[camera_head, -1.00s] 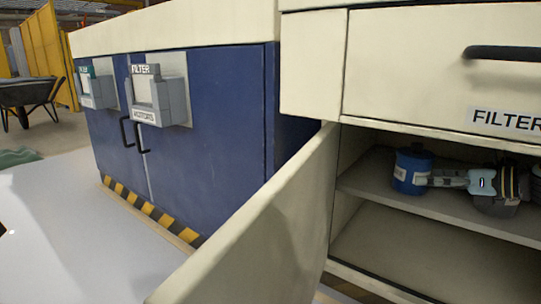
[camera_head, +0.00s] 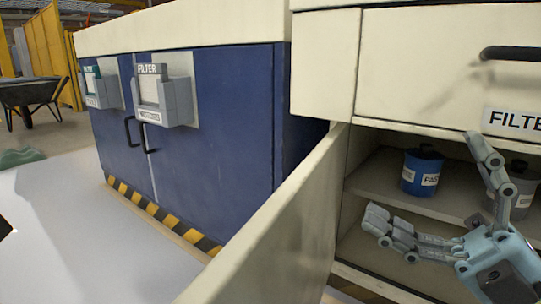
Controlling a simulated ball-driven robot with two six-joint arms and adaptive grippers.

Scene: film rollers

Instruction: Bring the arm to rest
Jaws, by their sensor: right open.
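My right gripper (camera_head: 428,192) is in the lower right of the head view, in front of the open cabinet (camera_head: 352,214). Its fingers are spread wide and nothing is between them. Behind it, a blue can (camera_head: 421,172) with a white label stands upright on the cabinet's shelf (camera_head: 378,178). A grey can (camera_head: 519,186) stands to its right, partly hidden by a finger of my right gripper. My left gripper is not in view.
The open cream cabinet door (camera_head: 280,235) juts out left of the gripper. A drawer (camera_head: 445,70) labelled FILTER is above the opening. A blue cabinet (camera_head: 230,135) with two grey holders stands at left.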

